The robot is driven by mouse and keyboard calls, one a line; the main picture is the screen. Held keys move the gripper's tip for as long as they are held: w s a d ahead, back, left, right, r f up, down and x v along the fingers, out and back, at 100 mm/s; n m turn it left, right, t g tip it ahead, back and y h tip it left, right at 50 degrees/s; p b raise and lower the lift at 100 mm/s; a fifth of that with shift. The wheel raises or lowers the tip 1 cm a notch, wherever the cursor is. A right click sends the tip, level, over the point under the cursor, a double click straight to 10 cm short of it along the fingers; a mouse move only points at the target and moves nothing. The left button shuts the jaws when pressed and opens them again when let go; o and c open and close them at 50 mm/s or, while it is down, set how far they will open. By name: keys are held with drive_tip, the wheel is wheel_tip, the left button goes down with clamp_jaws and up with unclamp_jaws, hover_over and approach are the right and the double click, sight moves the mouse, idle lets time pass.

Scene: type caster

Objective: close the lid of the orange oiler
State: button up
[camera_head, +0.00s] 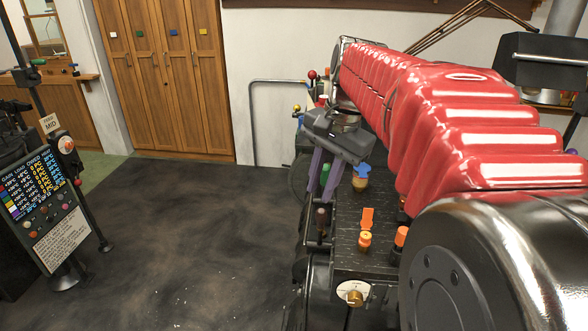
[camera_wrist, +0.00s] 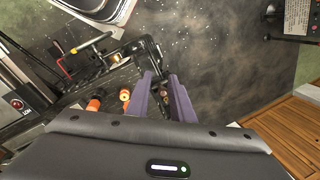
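The orange oiler (camera_head: 365,239) stands on the dark machine top in the head view. It is a small brass and orange cup with its orange lid (camera_head: 367,216) standing up, open. My gripper (camera_head: 319,197) is left of and beyond it, fingers pointing down and apart, with a visible gap. It holds nothing that I can see. In the wrist view my purple fingers (camera_wrist: 160,80) also stand apart. Two orange parts show left of them there, one with a yellow middle (camera_wrist: 124,95); I cannot tell surely which is the oiler.
A blue-lidded oiler (camera_head: 361,177), lid raised, stands behind the orange one. An orange cylinder (camera_head: 400,237) stands close on its right. A white dial (camera_head: 353,293) is on the machine's front. A dark-knobbed lever (camera_head: 321,217) stands near my fingertips. My red arm covers the right side.

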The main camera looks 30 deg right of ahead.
sight(367, 218)
drive_tip(key=w+d+f+m+y, duration=0.1)
drive_tip(key=d+m, duration=0.5)
drive_tip(key=d, duration=0.6)
drive_tip(key=w+d+f+m+g+y, duration=0.1)
drive_tip(key=d+m, duration=0.5)
drive_tip(key=d, duration=0.6)
drive_tip(key=shift+w+f+y, duration=0.2)
drive_tip(key=shift+w+y, duration=0.05)
drive_tip(key=shift+y, duration=0.65)
drive_tip(key=shift+f, duration=0.1)
drive_tip(key=s+x, duration=0.1)
drive_tip(key=x, duration=1.2)
drive_tip(key=shift+w+a+f, duration=0.15)
drive_tip(key=shift+w+f, duration=0.1)
drive_tip(key=shift+w, duration=0.2)
clamp_jaws()
